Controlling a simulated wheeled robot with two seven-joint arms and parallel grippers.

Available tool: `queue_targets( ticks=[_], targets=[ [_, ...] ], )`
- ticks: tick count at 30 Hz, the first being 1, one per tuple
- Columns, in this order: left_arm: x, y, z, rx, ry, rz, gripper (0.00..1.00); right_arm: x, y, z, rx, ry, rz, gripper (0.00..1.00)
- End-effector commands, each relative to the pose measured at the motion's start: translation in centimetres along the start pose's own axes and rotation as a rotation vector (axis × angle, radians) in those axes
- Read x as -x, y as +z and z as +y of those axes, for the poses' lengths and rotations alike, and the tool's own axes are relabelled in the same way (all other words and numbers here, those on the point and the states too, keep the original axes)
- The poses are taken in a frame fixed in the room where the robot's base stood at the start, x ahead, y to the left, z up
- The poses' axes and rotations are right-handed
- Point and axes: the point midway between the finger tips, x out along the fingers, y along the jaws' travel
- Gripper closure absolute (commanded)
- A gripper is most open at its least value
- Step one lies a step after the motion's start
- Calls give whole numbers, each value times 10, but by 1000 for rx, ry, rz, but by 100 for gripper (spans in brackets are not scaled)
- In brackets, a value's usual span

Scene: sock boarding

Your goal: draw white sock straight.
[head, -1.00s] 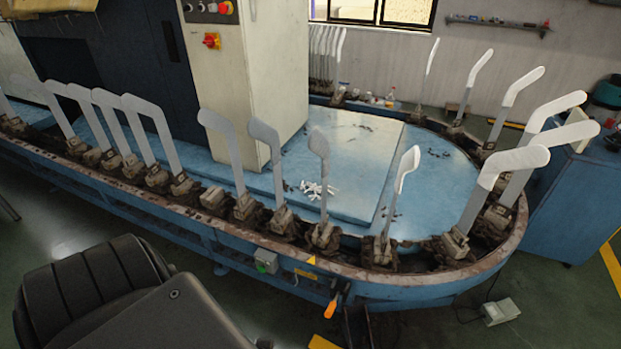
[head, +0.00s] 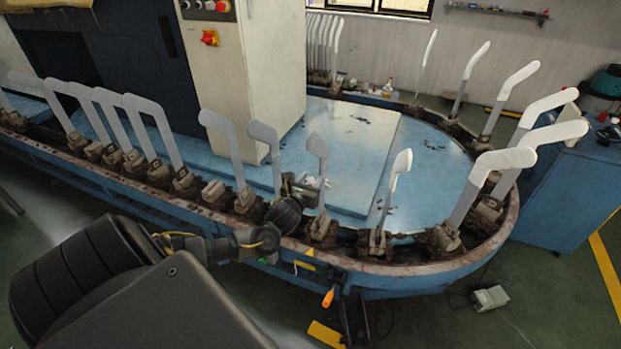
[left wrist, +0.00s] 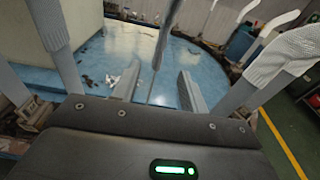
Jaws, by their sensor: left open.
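Several upright grey foot-shaped boards stand around the oval blue machine, with pale socks over their upper ends. One slim board (head: 318,160), seen nearly edge-on, stands at the front beside my left gripper (head: 308,187). In the left wrist view a narrow dark board (left wrist: 160,50) rises between and beyond the open fingers of my left gripper (left wrist: 158,88); contact is not visible. A knitted white sock (left wrist: 285,55) covers the tilted top of a board at the right. The slim board with a white top (head: 402,161) stands further right. My right gripper is out of view.
The blue machine top (head: 430,150) has free room behind the boards. A cream cabinet (head: 240,85) stands behind at the left. An orange-handled tool (head: 328,298) hangs at the rim. A blue workbench (head: 560,190) is at the right.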

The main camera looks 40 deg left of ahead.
Motion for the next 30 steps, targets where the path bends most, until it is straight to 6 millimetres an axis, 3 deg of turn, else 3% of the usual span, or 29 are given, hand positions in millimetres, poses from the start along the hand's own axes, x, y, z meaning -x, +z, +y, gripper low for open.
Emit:
queue_targets(
  ticks=[8,30],
  targets=[
    [-8,-3,0,-2,-1,-1,56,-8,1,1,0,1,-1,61],
    [-79,-4,0,-1,1,-1,56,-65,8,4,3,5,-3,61]
  ],
)
